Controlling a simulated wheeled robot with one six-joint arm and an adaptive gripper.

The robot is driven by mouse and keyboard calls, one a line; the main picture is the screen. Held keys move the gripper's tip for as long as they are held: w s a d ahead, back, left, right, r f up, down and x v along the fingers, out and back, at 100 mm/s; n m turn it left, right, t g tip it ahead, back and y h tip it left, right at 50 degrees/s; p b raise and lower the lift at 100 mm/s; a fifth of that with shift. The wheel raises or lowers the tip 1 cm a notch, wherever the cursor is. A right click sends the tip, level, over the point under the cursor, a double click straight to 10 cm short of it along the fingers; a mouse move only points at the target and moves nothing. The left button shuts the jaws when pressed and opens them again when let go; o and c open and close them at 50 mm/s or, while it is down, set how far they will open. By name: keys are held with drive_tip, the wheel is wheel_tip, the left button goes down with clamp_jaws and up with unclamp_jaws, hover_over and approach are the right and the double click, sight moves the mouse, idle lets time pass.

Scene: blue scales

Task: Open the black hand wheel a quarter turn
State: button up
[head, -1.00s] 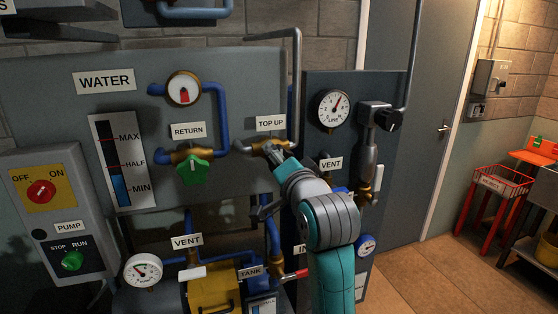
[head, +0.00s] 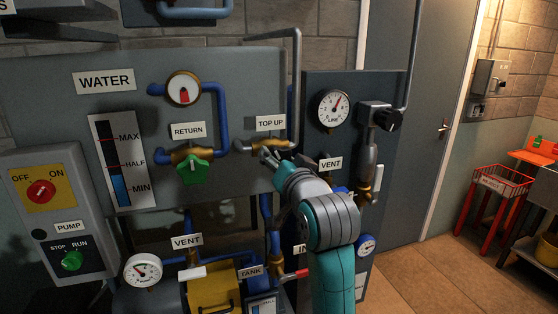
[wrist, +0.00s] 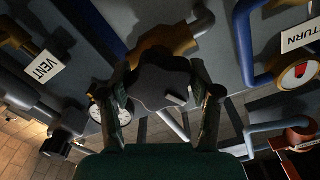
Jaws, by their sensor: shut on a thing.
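The black hand wheel (wrist: 158,84) sits on the brass valve (wrist: 170,38), under the TOP UP label (head: 270,123). In the wrist view it lies between the two fingers of my gripper (wrist: 163,92), one finger against each side. My gripper is shut on it. In the head view my gripper (head: 275,156) reaches the valve from the lower right and mostly hides the wheel. A small pale mark shows on the wheel's face in the wrist view.
The green RETURN wheel (head: 194,168) is to the left. The LINE gauge (head: 333,107) and a lever valve (head: 377,178) are to the right. Blue pipes run close around the valve. A red-handled TANK valve (head: 295,274) is below, near my arm.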

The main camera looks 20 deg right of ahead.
drive_tip(key=n, duration=1.2)
drive_tip(key=shift+d+n, duration=0.1)
drive_tip(key=shift+n, duration=0.2)
idle(0.4)
drive_tip(key=o, duration=1.1)
drive_tip(key=shift+o, duration=0.2)
drive_tip(key=s, duration=0.7)
drive_tip(key=shift+s, duration=0.25)
